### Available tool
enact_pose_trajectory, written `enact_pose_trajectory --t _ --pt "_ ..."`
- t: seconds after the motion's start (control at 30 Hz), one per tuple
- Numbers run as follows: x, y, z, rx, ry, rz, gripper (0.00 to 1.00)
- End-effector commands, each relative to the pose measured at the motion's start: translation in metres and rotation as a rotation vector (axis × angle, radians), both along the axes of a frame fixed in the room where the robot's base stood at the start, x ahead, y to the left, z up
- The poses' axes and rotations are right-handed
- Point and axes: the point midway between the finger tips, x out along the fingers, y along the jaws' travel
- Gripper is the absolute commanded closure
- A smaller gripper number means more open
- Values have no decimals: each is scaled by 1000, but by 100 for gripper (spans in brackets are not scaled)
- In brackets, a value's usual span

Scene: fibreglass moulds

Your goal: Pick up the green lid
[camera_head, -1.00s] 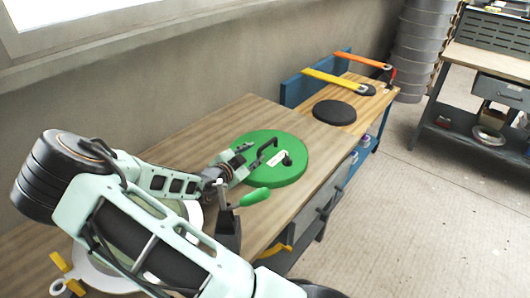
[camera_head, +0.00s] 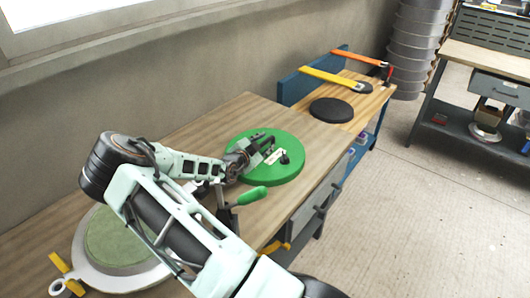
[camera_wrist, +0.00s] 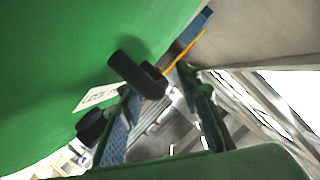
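The green lid (camera_head: 290,173) is a round disc lying flat on the wooden bench, with a black handle, a black knob and a white label on top. It fills the upper left of the wrist view (camera_wrist: 50,60). My gripper partly hides the handle in the head view.
A green-handled clamp (camera_head: 250,196) stands close below my gripper. A round mould with a green face (camera_head: 120,240) lies at the bench's near left. Beyond the lid are a black disc (camera_head: 331,110) and yellow (camera_head: 335,79) and orange straps. The wooden bench (camera_head: 225,118) is bare behind the lid.

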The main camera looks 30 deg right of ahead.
Motion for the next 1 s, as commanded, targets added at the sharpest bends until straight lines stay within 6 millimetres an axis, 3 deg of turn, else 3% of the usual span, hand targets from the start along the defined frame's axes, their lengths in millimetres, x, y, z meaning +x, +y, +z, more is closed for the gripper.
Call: enact_pose_trajectory --t 0.13,0.4,0.83,1.0 --pt "0 0 0 0 0 0 71" --pt "0 1 0 0 0 0 100" --pt "0 0 2 -2 -2 0 100" --pt "0 0 14 -1 -5 0 100"
